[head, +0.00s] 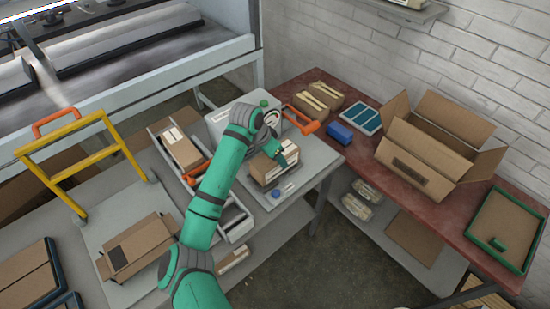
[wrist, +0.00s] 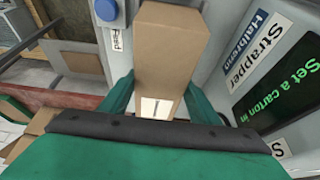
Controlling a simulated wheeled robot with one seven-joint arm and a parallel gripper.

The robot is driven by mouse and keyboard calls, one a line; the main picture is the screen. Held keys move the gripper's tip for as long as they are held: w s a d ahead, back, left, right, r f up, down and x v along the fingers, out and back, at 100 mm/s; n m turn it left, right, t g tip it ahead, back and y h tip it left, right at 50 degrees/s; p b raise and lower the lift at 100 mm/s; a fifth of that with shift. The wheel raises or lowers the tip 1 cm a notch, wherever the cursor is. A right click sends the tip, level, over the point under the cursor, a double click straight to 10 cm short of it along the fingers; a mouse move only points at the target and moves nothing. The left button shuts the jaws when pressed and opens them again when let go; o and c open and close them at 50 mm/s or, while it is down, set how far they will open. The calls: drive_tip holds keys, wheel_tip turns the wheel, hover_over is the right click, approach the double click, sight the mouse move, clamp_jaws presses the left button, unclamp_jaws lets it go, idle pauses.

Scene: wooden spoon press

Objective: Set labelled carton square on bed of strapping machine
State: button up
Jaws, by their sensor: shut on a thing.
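The carton (head: 266,172) is a brown box with a pale label on its upper side. In the head view it is at the grey machine top, with its lower edge close to that surface; I cannot tell whether it touches. My gripper (head: 285,154) is shut on the carton. In the wrist view the carton (wrist: 172,50) sits between the green fingers of my gripper (wrist: 157,98), with a white label patch near them. The strapping machine (head: 313,166) has a blue button (head: 276,194). Its "Halbrenn Strapper" sign (wrist: 256,42) and a dark screen (wrist: 285,85) with green text are beside the carton.
Another carton (head: 182,148) lies in a grey tray left of my arm. An orange-handled tool (head: 303,119) and a blue block (head: 340,134) are behind the carton. A large open box (head: 435,140) and a green tray (head: 505,225) occupy the red bench. A yellow frame (head: 75,150) stands left.

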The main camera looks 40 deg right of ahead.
drive_tip(key=shift+f, duration=0.55)
drive_tip(key=shift+f, duration=0.1)
drive_tip(key=o, duration=1.3)
drive_tip(key=v, duration=1.2)
drive_tip(key=shift+s+d, duration=0.1)
